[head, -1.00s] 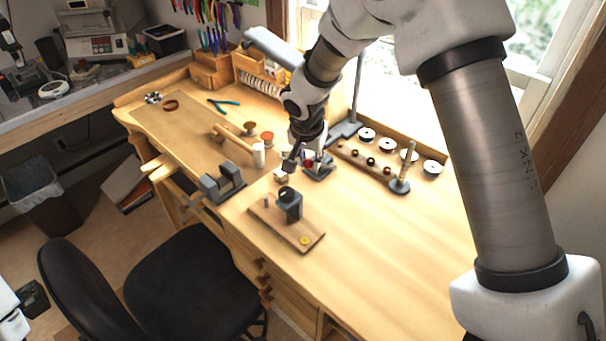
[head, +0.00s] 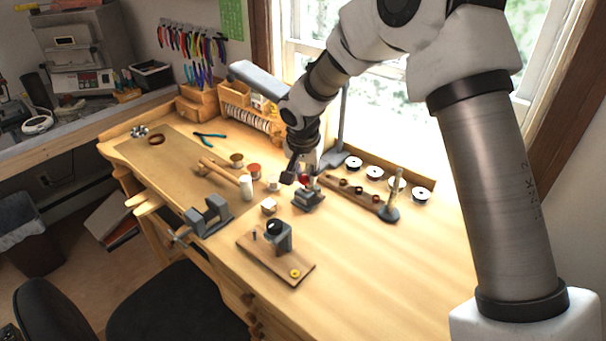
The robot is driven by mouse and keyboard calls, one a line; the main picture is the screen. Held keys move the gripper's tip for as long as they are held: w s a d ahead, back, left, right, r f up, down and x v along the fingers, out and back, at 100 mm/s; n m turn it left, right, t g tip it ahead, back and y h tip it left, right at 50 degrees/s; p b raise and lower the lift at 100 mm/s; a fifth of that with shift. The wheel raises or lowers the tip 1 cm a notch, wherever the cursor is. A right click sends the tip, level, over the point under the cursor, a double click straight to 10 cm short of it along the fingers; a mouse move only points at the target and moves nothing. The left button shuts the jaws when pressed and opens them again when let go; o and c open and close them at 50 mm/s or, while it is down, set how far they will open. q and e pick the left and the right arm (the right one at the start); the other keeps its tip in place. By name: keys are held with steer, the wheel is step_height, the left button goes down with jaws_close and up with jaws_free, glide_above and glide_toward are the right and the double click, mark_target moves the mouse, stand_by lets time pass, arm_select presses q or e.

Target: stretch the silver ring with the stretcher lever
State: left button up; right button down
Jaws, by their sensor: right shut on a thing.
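My right gripper (head: 294,177) reaches down from the upper right, just above and left of a small grey stand (head: 309,201) that I take for the ring stretcher. A red knob (head: 304,181), apparently the end of the stretcher lever, shows right at the fingers. The gripper is shut on what looks like this lever; the fingers are small and dark, and the grasp itself is partly hidden. I cannot make out the silver ring. My left gripper is out of view.
A wooden board with a grey block (head: 282,238) stands in front of the stretcher. A ring rack (head: 352,190) and a mandrel stand (head: 390,205) are right. The front-right bench is clear.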

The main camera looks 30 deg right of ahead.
steer(key=c, duration=1.1)
jaws_free()
steer(key=shift+s+f, duration=0.15)
steer(key=shift+o, duration=0.8)
steer(key=shift+d, duration=0.45)
steer(key=v, duration=1.2)
